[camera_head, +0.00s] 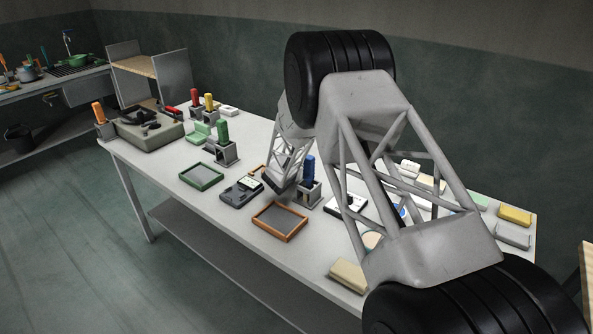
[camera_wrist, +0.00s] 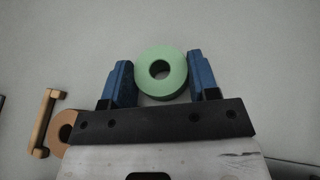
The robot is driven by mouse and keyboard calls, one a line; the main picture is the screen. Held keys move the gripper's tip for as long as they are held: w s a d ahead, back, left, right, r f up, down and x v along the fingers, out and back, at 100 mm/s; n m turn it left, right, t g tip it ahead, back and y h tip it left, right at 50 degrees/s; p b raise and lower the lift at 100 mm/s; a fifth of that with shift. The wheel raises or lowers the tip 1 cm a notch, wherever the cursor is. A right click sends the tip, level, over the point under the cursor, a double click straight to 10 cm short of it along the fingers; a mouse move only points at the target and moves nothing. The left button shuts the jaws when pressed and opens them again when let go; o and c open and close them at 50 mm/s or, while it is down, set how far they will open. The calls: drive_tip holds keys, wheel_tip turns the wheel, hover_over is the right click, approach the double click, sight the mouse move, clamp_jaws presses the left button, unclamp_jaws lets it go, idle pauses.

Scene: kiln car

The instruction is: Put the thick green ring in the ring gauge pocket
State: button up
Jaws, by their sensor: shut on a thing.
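In the wrist view, the thick green ring (camera_wrist: 177,75) sits between the two blue fingers of my gripper (camera_wrist: 162,80). The gripper is shut on it, with the ring's round face and its hole towards the camera. In the head view, my gripper (camera_head: 279,186) is low over the middle of the white table, between a dark grey device and a blue-handled holder. I cannot make out the ring there. I cannot tell which thing, if any, is the ring gauge pocket; my arm hides part of the table.
The dark device (camera_head: 240,193), green-framed tray (camera_head: 201,176) and orange-framed tray (camera_head: 280,222) surround my gripper. The blue handle (camera_head: 309,168) stands close on its right. In the wrist view, a tan ring (camera_wrist: 66,126) and a wooden bracket (camera_wrist: 43,122) lie left of it.

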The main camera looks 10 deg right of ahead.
drive_tip(key=shift+f, duration=0.25)
drive_tip(key=shift+f, duration=0.15)
drive_tip(key=o, duration=0.9)
drive_tip(key=shift+o, duration=0.2)
drive_tip(key=shift+v, duration=3.8)
drive_tip(key=shift+o, duration=0.3)
